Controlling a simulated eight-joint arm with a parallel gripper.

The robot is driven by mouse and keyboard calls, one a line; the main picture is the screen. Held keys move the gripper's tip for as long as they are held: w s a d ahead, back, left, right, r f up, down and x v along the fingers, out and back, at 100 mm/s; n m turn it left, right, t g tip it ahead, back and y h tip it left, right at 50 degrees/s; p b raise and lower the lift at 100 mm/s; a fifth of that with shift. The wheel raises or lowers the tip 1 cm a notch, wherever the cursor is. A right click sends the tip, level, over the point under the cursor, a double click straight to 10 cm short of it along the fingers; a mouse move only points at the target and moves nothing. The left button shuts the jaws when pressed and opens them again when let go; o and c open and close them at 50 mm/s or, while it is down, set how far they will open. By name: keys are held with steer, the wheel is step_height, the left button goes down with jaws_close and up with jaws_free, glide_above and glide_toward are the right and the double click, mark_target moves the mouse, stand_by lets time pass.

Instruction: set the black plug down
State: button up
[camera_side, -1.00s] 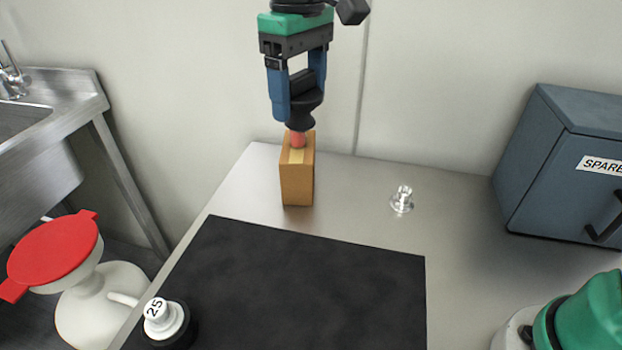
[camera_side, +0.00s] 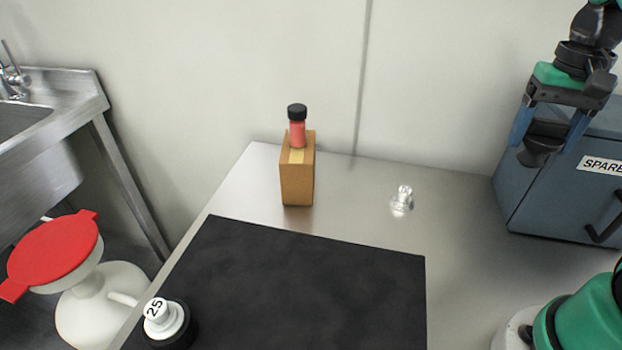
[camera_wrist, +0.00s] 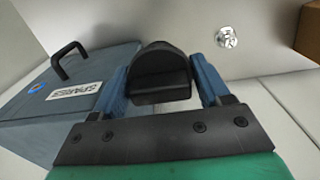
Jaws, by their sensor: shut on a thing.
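My gripper (camera_side: 549,137) is at the upper right in the side view, in front of the blue-grey cabinet. It is shut on the black plug (camera_side: 541,151), which hangs between the blue fingers with its wider, cup-like end downward. In the wrist view the black plug (camera_wrist: 158,75) fills the space between the two fingers. The plug is in the air, clear of the bench. The black mat (camera_side: 310,285) lies on the metal bench, bare in its middle.
A cardboard box (camera_side: 297,180) stands at the bench's back, with a red, black-capped bottle (camera_side: 297,127) on top. A clear glass stopper (camera_side: 402,200) stands right of it. The cabinet (camera_side: 560,190) is at right.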

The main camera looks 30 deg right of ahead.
mark_target(527, 162)
step_height(527, 162, down, 16)
steer(key=shift+f, duration=0.25)
stand_by(0.6)
steer(key=o, duration=1.3)
steer(key=shift+f, duration=0.15)
steer(key=shift+c, duration=0.2)
step_height(527, 162, up, 12)
steer(key=shift+f, duration=0.1)
steer(key=shift+w+a+r, duration=0.1)
steer(key=shift+r, duration=0.1)
steer(key=w+a+n+t, duration=0.7)
steer(key=a+n, duration=0.2)
steer(key=a, duration=0.1)
steer(key=shift+w+a+f, duration=0.3)
steer(key=shift+w+f, duration=0.05)
